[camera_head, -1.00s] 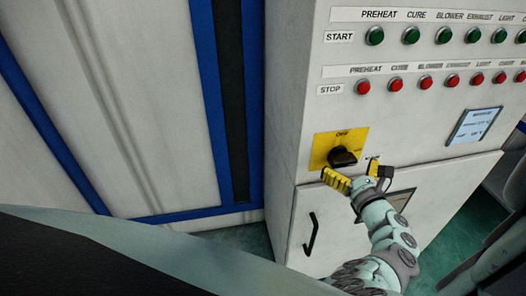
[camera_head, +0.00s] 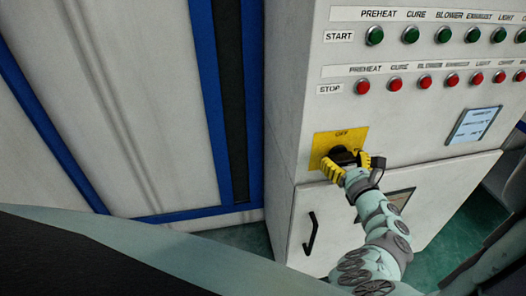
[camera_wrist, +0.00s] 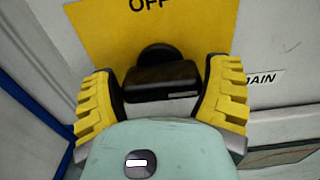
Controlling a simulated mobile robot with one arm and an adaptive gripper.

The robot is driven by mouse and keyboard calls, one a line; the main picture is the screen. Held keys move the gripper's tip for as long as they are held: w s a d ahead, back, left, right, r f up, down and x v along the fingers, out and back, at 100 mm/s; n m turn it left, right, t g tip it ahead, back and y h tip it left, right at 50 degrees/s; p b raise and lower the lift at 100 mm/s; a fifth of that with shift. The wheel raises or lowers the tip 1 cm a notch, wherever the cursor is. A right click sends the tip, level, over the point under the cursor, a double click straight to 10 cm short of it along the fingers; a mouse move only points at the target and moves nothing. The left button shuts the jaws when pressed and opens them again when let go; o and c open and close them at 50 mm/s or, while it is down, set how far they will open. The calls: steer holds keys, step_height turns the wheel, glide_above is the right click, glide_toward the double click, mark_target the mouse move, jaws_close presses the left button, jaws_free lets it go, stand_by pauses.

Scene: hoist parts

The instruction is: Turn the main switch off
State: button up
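The main switch is a black rotary knob (camera_wrist: 160,80) on a yellow plate (camera_head: 321,145) marked OFF at its top, on the front of a white cabinet. In the wrist view the knob's handle lies across the picture, roughly level. My gripper (camera_head: 347,161) is at the knob. Its two yellow fingers stand on either side of the handle, and it also shows in the wrist view (camera_wrist: 160,100). The fingers are open, with small gaps visible between them and the handle ends. The knob is partly hidden by my gripper in the head view.
Above the switch are a row of green START buttons (camera_head: 411,34) and a row of red STOP buttons (camera_head: 395,83). A small display (camera_head: 474,125) is at the right. A black door handle (camera_head: 311,233) is below the switch. A blue-framed panel stands at the left.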

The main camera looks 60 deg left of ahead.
steer(key=c, duration=0.5)
steer(key=shift+o, duration=0.2)
steer(key=n+b, duration=0.2)
steer(key=n, duration=0.1)
steer(key=shift+s+a+f+b, duration=0.1)
steer(key=shift+s+f+b, duration=0.05)
steer(key=shift+b, duration=0.15)
steer(key=n+b, duration=0.3)
steer(key=n, duration=0.1)
steer(key=shift+s+f+n+b, duration=0.1)
steer(key=shift+n+b, duration=0.2)
steer(key=n+b, duration=0.4)
steer(key=n, duration=0.1)
steer(key=shift+s+f+n, duration=0.1)
steer(key=shift+n, duration=0.2)
steer(key=n+b, duration=0.3)
steer(key=n, duration=0.1)
steer(key=shift+n, duration=0.3)
steer(key=shift+b, duration=0.3)
